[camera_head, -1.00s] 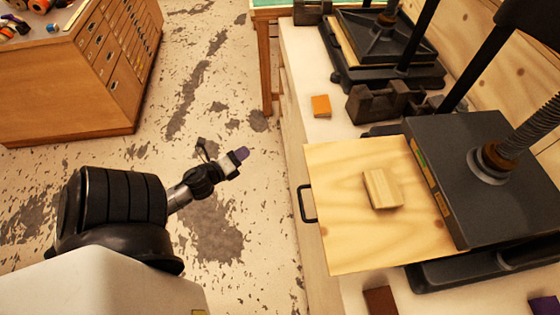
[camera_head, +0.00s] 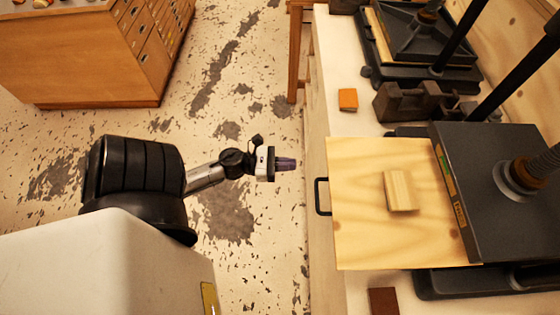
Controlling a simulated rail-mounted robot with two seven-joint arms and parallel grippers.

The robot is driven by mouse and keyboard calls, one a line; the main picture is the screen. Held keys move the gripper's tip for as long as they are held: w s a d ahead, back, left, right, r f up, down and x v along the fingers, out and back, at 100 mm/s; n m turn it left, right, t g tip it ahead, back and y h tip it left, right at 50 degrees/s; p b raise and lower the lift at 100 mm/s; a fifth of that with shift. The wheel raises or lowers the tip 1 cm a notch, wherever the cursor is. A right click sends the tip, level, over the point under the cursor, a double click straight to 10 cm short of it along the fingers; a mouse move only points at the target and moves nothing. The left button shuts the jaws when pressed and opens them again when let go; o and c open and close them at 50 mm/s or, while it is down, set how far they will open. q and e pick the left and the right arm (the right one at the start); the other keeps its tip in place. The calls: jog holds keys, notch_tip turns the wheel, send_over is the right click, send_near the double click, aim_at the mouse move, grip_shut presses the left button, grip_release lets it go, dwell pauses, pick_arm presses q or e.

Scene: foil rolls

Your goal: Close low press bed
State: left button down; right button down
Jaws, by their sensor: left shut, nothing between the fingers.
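The low press (camera_head: 495,190) stands on the white bench at the right. Its wooden bed (camera_head: 365,235) sticks out to the left from under the dark plate, with a black handle (camera_head: 319,196) on its left edge. A small wooden block (camera_head: 400,190) lies on top of the bed. My left gripper (camera_head: 286,164) is shut and empty, to the left of the bed and a little farther back than the handle, apart from it. My right gripper is not in view.
A second press (camera_head: 415,45) stands farther back on the bench. Dark metal blocks (camera_head: 415,102) and an orange block (camera_head: 348,99) lie between the presses, and a brown block (camera_head: 383,301) lies in front. A drawer cabinet (camera_head: 90,55) stands at the back left. The floor between is clear.

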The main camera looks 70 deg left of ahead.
pick_arm(q)
jog(key=p+x, duration=0.1)
jog(key=x, duration=0.8)
jog(key=shift+p, duration=0.3)
